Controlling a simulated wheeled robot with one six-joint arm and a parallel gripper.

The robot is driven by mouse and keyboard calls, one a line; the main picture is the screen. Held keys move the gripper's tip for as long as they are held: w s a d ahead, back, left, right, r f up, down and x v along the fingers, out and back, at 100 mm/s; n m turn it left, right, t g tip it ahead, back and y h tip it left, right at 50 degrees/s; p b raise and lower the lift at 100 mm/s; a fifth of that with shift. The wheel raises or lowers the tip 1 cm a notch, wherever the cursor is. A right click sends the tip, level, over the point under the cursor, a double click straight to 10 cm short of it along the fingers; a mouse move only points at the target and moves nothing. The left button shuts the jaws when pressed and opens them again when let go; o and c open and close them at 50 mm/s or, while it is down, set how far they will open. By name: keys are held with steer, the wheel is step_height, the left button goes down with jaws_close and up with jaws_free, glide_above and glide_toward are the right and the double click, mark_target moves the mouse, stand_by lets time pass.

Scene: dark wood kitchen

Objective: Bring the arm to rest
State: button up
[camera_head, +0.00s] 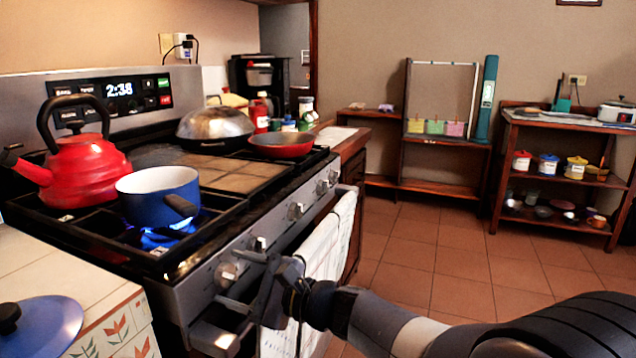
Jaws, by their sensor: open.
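My gripper (235,308) is at the front of the stove (225,268), by the control knobs and the oven handle. Its jaws are open, and I see nothing held between them. My arm (385,318) reaches in from the lower right. From this view I cannot tell whether the gripper touches a knob (228,275) or the stove front. Part of the stove front is hidden behind the gripper.
A blue pot (158,193) sits over a lit blue flame. A blue lid (40,325) lies on the tiled counter. Towels (325,250) hang at the stove front. The tiled floor (440,250) is clear toward the shelves.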

steer(key=shift+w+a, duration=0.15)
steer(key=shift+a, duration=0.3)
steer(key=shift+r, duration=0.1)
steer(key=shift+d, duration=0.1)
